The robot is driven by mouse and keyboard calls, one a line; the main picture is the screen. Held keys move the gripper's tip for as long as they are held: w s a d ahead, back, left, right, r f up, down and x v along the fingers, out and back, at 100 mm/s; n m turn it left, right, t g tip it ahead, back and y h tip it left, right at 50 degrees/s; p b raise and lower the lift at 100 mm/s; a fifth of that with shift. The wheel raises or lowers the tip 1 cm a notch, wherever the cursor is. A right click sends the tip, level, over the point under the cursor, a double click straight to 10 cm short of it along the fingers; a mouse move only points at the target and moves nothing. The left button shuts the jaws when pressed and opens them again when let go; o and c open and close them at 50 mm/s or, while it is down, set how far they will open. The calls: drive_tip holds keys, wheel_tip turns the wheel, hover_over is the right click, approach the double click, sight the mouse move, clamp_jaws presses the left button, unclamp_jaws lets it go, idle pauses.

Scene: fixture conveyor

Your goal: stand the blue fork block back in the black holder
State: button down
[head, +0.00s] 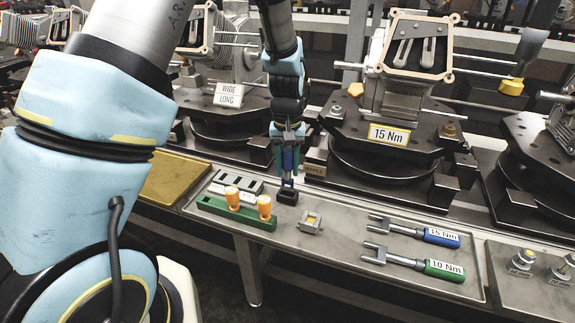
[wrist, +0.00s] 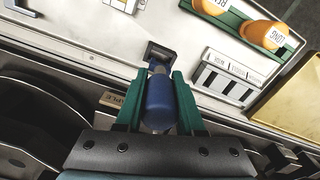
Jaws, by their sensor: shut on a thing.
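The blue fork block (head: 289,160) is upright between the fingers of my gripper (head: 288,150) in the head view. In the wrist view the blue block (wrist: 160,100) shows end-on between the two green fingers of my gripper (wrist: 158,98), which is shut on it. The small black holder (head: 288,197) stands on the metal tray right below the block. In the wrist view the holder (wrist: 160,50) shows just past the block's grey tip, with part of its dark opening in sight. I cannot tell whether the tip is inside the holder or just above it.
A green rack (head: 235,213) with two orange-handled pieces and a light slotted block stand left of the holder. A small grey block (head: 311,223) lies right of it. Blue-handled (head: 440,237) and green-handled (head: 442,270) wrenches lie further right. A dark fixture (head: 375,145) stands behind.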

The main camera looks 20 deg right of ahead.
sight(287, 150)
drive_tip(key=shift+f+b, duration=1.5)
drive_tip(key=shift+f, duration=1.1)
drive_tip(key=shift+c, duration=2.2)
unclamp_jaws()
wheel_tip(287, 150, up, 11)
drive_tip(key=shift+f+b, duration=0.1)
drive_tip(key=shift+b, duration=0.6)
drive_tip(key=s+a+n, duration=0.2)
drive_tip(key=a, duration=1.3)
drive_tip(key=s+a+r+n+t, duration=0.1)
drive_tip(key=s+a, duration=0.1)
drive_tip(key=a, duration=1.3)
drive_tip(key=shift+r+n+t, duration=0.25)
drive_tip(key=shift+n+t, duration=0.05)
drive_tip(key=shift+n, duration=0.1)
